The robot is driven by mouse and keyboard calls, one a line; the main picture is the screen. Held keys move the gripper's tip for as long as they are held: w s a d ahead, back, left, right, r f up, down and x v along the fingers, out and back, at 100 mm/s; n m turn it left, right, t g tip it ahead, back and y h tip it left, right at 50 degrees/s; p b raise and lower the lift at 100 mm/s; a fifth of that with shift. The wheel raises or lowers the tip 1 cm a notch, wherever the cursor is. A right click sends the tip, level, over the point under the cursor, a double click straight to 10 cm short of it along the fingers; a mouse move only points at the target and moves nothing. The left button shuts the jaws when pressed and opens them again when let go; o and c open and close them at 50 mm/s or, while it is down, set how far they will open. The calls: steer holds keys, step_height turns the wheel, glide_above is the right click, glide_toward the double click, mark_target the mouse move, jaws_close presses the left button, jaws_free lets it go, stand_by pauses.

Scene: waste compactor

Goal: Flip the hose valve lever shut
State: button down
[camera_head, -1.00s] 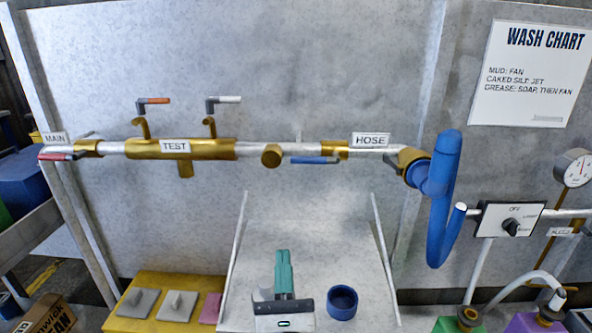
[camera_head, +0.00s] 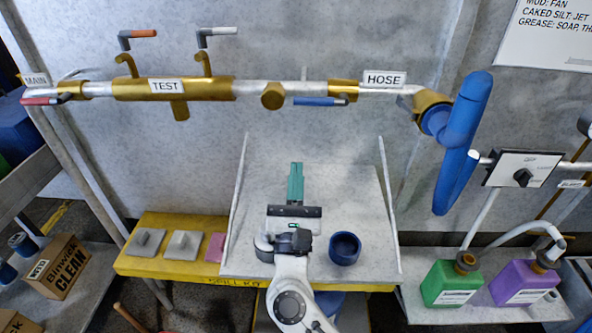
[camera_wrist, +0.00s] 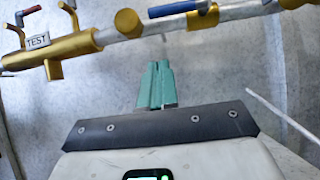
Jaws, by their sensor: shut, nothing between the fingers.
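The hose valve lever (camera_head: 320,101) is blue and lies level along the pipe, left of the HOSE label (camera_head: 384,79). Its brass valve body (camera_head: 343,91) sits on the pale pipe. My gripper (camera_head: 296,166) has teal fingers, pressed together and empty. It points up at the wall, below the lever and clear of it. The fingers also show in the wrist view (camera_wrist: 157,66), under the pipe.
A red MAIN lever (camera_head: 46,100) and the brass TEST manifold (camera_head: 172,89) with two upper levers are on the left. A blue hose (camera_head: 464,135) hangs at right. A blue ring cup (camera_head: 345,248) stands on the grey tray. The wall between fingers and pipe is bare.

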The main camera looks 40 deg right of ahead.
mark_target(319, 98)
steer(key=w+d+r+p, duration=0.4)
steer(key=r, duration=0.3)
steer(key=shift+w+d+r+p, duration=0.25)
steer(key=shift+d+r+p, duration=0.05)
steer(key=shift+r+p, duration=0.1)
